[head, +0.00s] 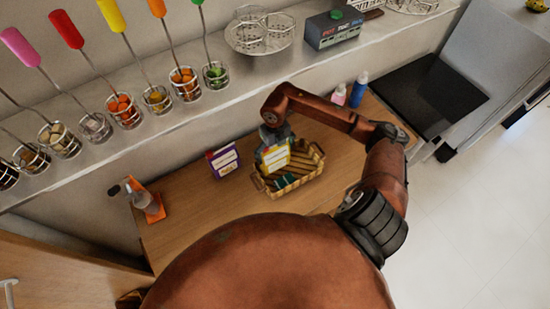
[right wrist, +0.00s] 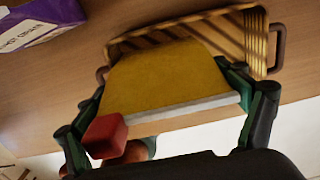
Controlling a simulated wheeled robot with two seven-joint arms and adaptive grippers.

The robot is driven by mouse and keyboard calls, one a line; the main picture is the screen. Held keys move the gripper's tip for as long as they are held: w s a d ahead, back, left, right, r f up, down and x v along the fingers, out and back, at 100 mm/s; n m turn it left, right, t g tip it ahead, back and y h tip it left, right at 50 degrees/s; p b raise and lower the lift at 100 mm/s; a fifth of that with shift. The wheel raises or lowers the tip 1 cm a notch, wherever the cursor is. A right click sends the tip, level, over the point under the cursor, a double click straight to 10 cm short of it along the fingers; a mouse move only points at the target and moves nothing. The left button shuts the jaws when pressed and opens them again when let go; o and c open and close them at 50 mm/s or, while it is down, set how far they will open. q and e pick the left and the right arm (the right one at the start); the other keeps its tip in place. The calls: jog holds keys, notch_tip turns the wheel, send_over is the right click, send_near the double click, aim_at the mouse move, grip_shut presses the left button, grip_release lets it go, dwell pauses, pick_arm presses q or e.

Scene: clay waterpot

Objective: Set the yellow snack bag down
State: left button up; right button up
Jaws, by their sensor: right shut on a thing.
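The yellow snack bag (head: 275,157) is held by my right gripper (head: 276,140) at the left part of the wicker basket (head: 297,182). In the right wrist view the bag (right wrist: 170,78) fills the space between the fingers of my right gripper (right wrist: 172,108), which are shut on it. The basket (right wrist: 258,42) shows beyond the bag there. I cannot tell whether the bag touches the basket. Part of the basket's inside is hidden by the bag. My left gripper is not in view.
A purple box (head: 223,161) stands on the wooden table (head: 200,205) left of the basket. A spray bottle (head: 143,199) stands at the table's left end. Pink (head: 339,95) and blue (head: 358,90) bottles stand at the back right. A metal shelf (head: 170,115) with several cups runs above the table.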

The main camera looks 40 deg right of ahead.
aim_at(275, 146)
jog(key=shift+w+d+f+b, duration=0.15)
jog(key=shift+f+b, duration=0.55)
jog(key=shift+f, duration=1)
jog(key=shift+f, duration=0.15)
jog(key=o, duration=1.6)
jog(key=shift+r, duration=0.25)
notch_tip(275, 146, up, 7)
jog(key=shift+r+b, duration=0.15)
jog(key=shift+b, duration=0.55)
